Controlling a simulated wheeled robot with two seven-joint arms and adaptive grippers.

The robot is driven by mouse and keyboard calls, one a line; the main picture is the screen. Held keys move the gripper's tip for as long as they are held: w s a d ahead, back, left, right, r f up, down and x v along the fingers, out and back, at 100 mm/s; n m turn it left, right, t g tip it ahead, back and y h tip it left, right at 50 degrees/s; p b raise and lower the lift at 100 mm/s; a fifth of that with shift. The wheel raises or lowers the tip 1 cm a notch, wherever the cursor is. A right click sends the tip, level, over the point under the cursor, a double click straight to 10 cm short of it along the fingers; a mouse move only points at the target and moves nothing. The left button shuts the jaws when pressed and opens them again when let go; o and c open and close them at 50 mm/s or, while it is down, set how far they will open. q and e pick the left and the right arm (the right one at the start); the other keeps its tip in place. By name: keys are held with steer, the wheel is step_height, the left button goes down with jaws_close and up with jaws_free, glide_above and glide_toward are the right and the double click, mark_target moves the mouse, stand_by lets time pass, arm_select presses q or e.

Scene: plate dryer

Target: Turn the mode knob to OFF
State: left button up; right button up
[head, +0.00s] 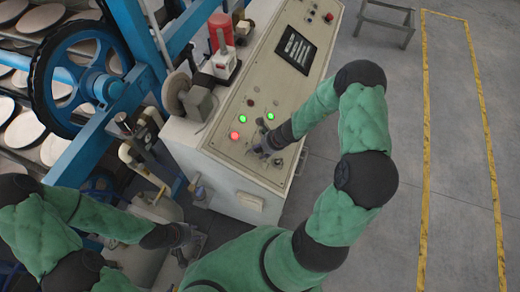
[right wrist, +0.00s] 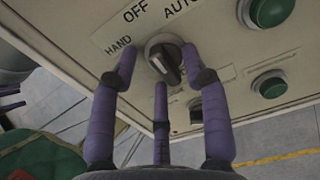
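The mode knob (right wrist: 164,60) is a dark grey rotary selector on the cream panel, with HAND, OFF and AUTO printed around it. Its raised bar slants from upper left to lower right, roughly in line with OFF; I cannot tell which end is the pointer. My right gripper (right wrist: 160,66) has its purple fingers spread, one on each side of the knob and a third below, with no clear contact. In the head view the right gripper (head: 266,140) is at the panel and hides the knob. My left gripper (head: 186,248) is low, left of the cabinet, its fingers unclear.
The control cabinet (head: 225,165) carries lit green lamps (head: 270,116), a red lamp (head: 235,135) and a dark screen (head: 296,50). Green buttons (right wrist: 272,85) sit right of the knob. A blue wheel (head: 45,85) and machine frame stand at left.

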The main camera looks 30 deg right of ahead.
steer(key=shift+d+r, duration=0.3)
steer(key=shift+r, duration=0.2)
steer(key=v, duration=1.1)
steer(key=shift+s, duration=0.2)
steer(key=shift+a, duration=0.1)
